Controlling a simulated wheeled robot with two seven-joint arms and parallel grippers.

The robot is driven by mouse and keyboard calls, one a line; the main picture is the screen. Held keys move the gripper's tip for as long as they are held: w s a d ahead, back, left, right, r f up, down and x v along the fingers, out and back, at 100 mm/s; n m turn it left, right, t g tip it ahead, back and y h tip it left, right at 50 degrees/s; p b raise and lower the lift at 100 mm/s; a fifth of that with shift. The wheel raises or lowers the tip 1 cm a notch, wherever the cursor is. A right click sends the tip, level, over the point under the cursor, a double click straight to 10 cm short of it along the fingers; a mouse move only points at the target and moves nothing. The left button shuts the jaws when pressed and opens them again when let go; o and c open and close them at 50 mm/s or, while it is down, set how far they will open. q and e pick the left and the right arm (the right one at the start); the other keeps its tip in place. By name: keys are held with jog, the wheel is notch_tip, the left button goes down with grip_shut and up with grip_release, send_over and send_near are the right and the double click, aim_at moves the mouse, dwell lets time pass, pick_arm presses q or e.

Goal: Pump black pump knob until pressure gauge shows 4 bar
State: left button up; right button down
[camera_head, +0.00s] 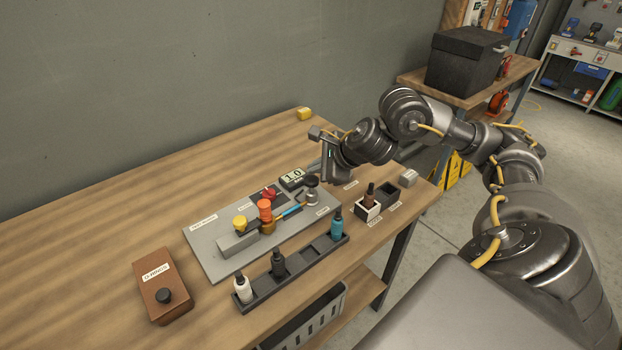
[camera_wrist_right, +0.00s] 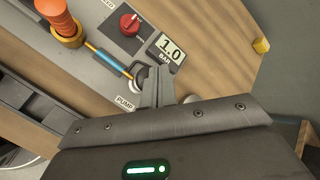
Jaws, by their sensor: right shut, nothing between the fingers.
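The pressure gauge (camera_head: 293,177) is a small dark box with a pale display on the grey panel (camera_head: 208,251). In the right wrist view the gauge (camera_wrist_right: 171,47) reads 1.0 BAR. The black pump knob (camera_head: 311,181) sits on a silver cylinder at the panel's right end. In the right wrist view the pump is partly hidden behind my fingers, near the PUMP label (camera_wrist_right: 125,103). My right gripper (camera_head: 326,170) is shut and empty, close beside the knob; I cannot tell if it touches. It also shows in the right wrist view (camera_wrist_right: 150,75). My left gripper is out of view.
The panel also carries a red knob (camera_head: 269,193), an orange knob (camera_head: 264,207) and a yellow knob (camera_head: 239,222). A black rack (camera_head: 298,270) with bottles stands in front. A brown box (camera_head: 162,288) lies at left. The table's left side is clear.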

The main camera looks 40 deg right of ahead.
aim_at(312, 179)
jog(key=shift+f, duration=0.1)
dwell(0.8)
jog(key=shift+f+b, duration=0.35)
jog(key=shift+b, duration=0.15)
jog(key=shift+s+f+b, duration=0.1)
jog(key=shift+f+b, duration=1.25)
jog(key=shift+b, duration=0.05)
dwell(1.1)
jog(key=shift+r, duration=0.2)
jog(key=shift+r+p, duration=1.35)
jog(key=shift+r, duration=0.2)
notch_tip(312, 179, up, 5)
jog(key=p, duration=0.4)
jog(key=shift+r, duration=0.1)
dwell(1.6)
